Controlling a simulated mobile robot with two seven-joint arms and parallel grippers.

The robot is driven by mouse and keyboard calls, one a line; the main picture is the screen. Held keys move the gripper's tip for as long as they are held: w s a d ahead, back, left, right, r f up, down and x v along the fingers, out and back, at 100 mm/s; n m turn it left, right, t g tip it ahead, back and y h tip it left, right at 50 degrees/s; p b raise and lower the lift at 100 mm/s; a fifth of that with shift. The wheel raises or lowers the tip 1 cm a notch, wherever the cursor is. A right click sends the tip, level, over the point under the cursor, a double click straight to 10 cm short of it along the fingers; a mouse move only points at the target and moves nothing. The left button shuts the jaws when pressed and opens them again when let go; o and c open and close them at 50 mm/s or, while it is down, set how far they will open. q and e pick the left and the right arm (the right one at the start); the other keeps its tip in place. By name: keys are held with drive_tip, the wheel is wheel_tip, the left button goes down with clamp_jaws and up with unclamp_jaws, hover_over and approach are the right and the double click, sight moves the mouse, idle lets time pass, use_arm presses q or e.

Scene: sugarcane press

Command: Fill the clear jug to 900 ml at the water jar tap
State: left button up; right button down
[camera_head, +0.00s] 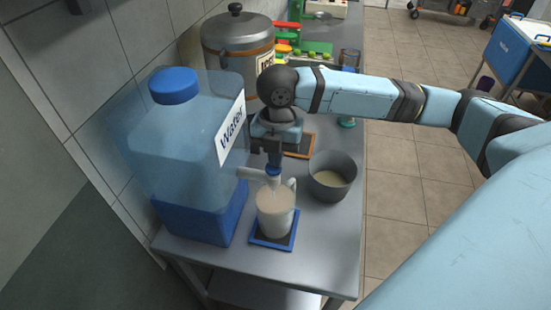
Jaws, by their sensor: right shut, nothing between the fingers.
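The big clear blue water jar (175,135) with a blue cap and a "Water" label stands at the left of the counter. Darker blue fills its lower part. Its pale tap (252,173) sticks out to the right, with a small blue top. The jug (275,212) stands upright under the tap on a blue-edged mat (258,240). It looks pale and cloudy, and I cannot read its level or marks. My right gripper (272,158) points down, shut and empty, right at the tap top; I cannot tell if it touches. My left gripper is out of view.
A grey metal pot (332,178) stands close right of the jug. A large steel urn (237,42) is behind the jar, and an orange-edged mat (301,146) lies behind the pot. A glass (349,60) stands further back. The counter's front right is clear.

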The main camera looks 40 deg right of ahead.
wheel_tip(320, 180, up, 12)
drive_tip(key=shift+w+d+r+p, duration=0.15)
drive_tip(key=shift+w+d+p, duration=0.05)
drive_tip(key=shift+d+p, duration=0.15)
idle(0.9)
